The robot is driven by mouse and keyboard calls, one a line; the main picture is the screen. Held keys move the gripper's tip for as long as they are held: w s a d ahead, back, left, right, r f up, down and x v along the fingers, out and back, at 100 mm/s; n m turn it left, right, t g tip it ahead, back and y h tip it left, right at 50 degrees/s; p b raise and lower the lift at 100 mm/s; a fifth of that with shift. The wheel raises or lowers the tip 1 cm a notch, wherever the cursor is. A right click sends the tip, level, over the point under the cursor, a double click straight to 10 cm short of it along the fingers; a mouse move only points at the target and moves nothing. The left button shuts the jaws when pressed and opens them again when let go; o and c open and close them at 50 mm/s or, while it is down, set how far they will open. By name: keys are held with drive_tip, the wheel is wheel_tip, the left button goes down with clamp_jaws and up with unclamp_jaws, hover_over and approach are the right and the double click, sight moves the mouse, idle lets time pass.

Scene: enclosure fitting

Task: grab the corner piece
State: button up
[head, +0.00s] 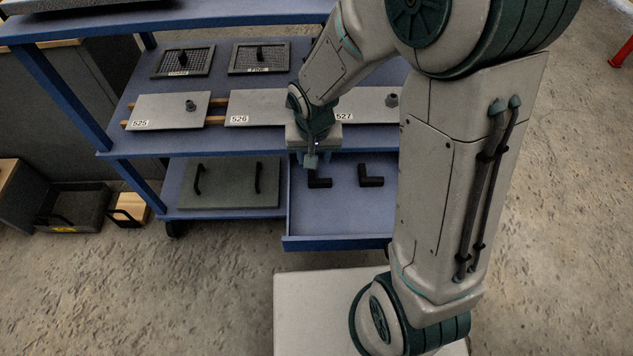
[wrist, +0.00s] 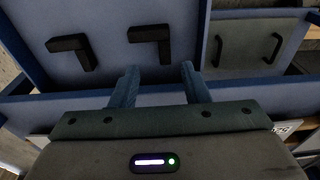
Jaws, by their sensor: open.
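Two black L-shaped corner pieces lie flat in the open blue drawer (head: 335,220). In the head view one corner piece (head: 320,181) is on the left, just below my gripper (head: 311,165), and the other corner piece (head: 370,177) is to its right. In the wrist view one corner piece (wrist: 152,42) lies just beyond my gripper (wrist: 160,75), and the other (wrist: 73,48) is farther left. My gripper is open and empty. Its fingers point into the drawer and appear apart from both pieces.
Numbered grey panels (head: 165,111) with knobs lie on the shelf above the drawer, close to my arm. A grey panel with two handles (head: 229,184) sits left of the drawer. A dark bin (head: 74,210) stands on the floor at left. The drawer's front half is clear.

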sight(311, 174)
drive_tip(key=f+b, duration=0.1)
drive_tip(key=f, duration=0.1)
drive_tip(key=f+b, duration=0.1)
drive_tip(key=f, duration=0.2)
drive_tip(key=w+f+b, duration=0.1)
drive_tip(key=f, duration=0.1)
drive_tip(key=shift+a+f+b, duration=0.35)
drive_tip(key=shift+f, duration=0.05)
drive_tip(key=shift+r, duration=0.1)
clamp_jaws()
